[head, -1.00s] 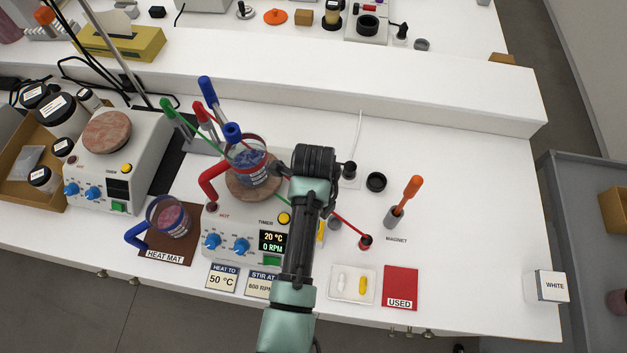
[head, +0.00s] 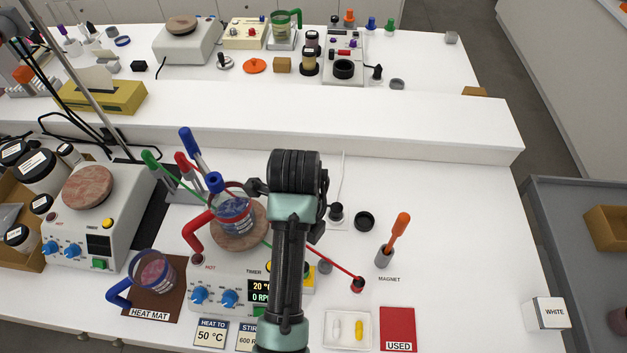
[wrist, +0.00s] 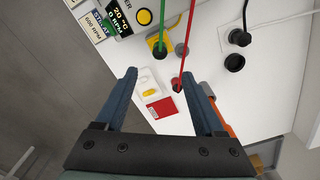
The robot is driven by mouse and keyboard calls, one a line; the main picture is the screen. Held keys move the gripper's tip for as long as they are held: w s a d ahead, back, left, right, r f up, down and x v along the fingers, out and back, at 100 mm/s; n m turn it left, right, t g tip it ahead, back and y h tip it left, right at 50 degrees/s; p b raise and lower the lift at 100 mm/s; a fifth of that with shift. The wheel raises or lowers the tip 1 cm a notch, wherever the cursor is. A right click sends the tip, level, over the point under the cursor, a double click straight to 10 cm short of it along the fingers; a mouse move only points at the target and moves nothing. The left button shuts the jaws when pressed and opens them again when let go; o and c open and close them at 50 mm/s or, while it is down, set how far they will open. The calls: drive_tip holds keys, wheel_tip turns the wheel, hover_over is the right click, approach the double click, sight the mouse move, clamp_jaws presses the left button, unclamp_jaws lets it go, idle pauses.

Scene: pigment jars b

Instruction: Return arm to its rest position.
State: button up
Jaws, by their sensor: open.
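My gripper (wrist: 161,80) is open in the wrist view, with nothing between its two blue-grey fingers. The tray with white and yellow pieces and the red card show beyond the fingers. In the head view my arm rises from the bottom edge in front of the hotplate, and its dark wrist end is beside the red-handled beaker. The fingers are mostly hidden there. The beaker (head: 237,214) holds something blue and stands on the right hotplate (head: 228,268), whose display is partly covered by my arm.
A blue-handled beaker (head: 152,272) stands on the heat mat (head: 165,311). The magnet tool (head: 391,240) stands upright at right. The small tray (head: 347,345) and red USED card (head: 397,330) lie near the front. A white box (head: 546,313) is at the right; the table beside it is clear.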

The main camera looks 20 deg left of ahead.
drive_tip(key=w+d+r+n+t+y+b, duration=0.1)
drive_tip(key=w+d+r+n+t+b, duration=0.15)
drive_tip(key=w+r+n+t, duration=0.5)
drive_tip(key=w+d+r+n+t+y+b, duration=0.15)
drive_tip(key=w+r+t+b, duration=0.35)
drive_tip(key=w+r, duration=0.65)
drive_tip(key=s+d+r+n+t+h+b, duration=0.1)
drive_tip(key=s+d+r+n+t, duration=0.15)
drive_tip(key=r, duration=0.45)
drive_tip(key=s+d+r+n+t, duration=0.1)
drive_tip(key=s+r+n+t, duration=0.15)
drive_tip(key=r, duration=0.35)
drive_tip(key=s+d+r+n+t+h+b, duration=0.1)
drive_tip(key=s+d+r+n+t, duration=0.1)
drive_tip(key=r+t, duration=0.35)
drive_tip(key=s+d+r+n+t, duration=0.1)
drive_tip(key=s+r+n+t, duration=0.1)
drive_tip(key=s+r, duration=0.4)
drive_tip(key=s+d+r+n+t+b, duration=0.1)
drive_tip(key=s+d+r+n+t, duration=0.1)
drive_tip(key=s+r, duration=0.4)
drive_tip(key=shift+r+n, duration=0.4)
drive_tip(key=shift+r, duration=0.1)
drive_tip(key=shift+w+h, duration=0.1)
drive_tip(key=shift+h, duration=0.15)
